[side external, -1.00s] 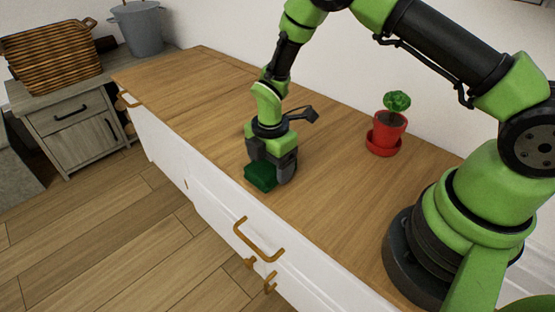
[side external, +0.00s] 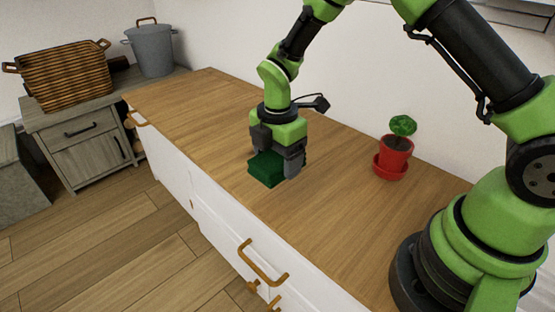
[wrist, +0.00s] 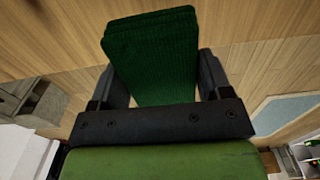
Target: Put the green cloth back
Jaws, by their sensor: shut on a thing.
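The green cloth (side external: 265,169) is a folded, layered dark green block. My gripper (side external: 277,168) is shut on it, with one dark finger on each side. In the side view the cloth sticks out toward the counter's front edge and appears a little above the wooden top. In the wrist view the cloth (wrist: 152,55) fills the space between the fingers, and its ribbed surface and stacked folds show. The part deep between the fingers is hidden.
The wooden countertop (side external: 205,110) is clear to the left. A red potted plant (side external: 394,155) stands on it to the right, near the wall. A wicker basket (side external: 68,76) and a grey metal pot (side external: 152,50) sit on a grey cabinet (side external: 90,150) at the far left.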

